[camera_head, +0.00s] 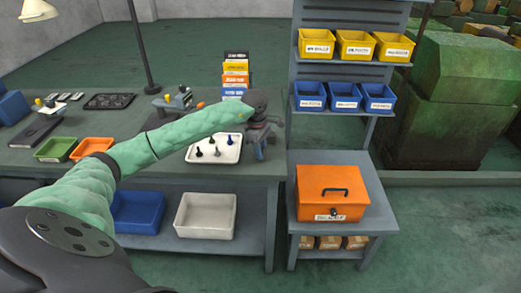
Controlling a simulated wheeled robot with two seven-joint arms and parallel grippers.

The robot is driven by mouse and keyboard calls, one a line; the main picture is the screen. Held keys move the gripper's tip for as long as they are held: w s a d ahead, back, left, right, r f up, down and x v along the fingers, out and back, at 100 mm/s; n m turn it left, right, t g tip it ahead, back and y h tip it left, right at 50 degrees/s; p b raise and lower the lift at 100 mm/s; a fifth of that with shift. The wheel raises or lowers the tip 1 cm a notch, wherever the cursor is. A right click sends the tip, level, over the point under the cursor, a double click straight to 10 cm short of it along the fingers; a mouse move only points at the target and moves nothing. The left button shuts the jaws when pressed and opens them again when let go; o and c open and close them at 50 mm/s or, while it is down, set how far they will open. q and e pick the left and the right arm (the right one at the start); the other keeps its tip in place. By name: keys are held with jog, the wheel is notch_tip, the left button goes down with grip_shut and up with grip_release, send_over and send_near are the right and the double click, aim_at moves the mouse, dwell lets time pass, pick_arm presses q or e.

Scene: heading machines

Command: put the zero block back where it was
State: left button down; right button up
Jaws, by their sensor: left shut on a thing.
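My left arm reaches in from the left across the bench. Its left gripper (261,140) points down at the bench's right end, just right of the white tray. The gripper is small and dark here. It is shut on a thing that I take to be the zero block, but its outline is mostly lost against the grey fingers. The white tray (203,157) lies on the bench with a few small dark and blue-topped pieces standing in it. My right gripper is not in view.
The grey bench (180,170) holds green and orange bins, a lamp post and a rack of coloured cards (236,70). Right of it are shelves with yellow and blue bins and an orange lidded box (325,185) on a low stand. Blue and white bins sit below.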

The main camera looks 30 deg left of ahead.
pick_arm(q)
jog(key=shift+f, duration=0.5)
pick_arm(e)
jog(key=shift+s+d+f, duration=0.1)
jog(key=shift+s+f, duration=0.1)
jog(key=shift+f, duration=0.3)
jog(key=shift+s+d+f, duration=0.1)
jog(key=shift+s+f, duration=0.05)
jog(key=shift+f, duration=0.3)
pick_arm(q)
jog(key=shift+f, duration=0.1)
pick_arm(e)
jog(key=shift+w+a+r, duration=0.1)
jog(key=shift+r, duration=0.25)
pick_arm(q)
jog(key=c, duration=1.2)
grip_release()
jog(key=shift+o, duration=0.2)
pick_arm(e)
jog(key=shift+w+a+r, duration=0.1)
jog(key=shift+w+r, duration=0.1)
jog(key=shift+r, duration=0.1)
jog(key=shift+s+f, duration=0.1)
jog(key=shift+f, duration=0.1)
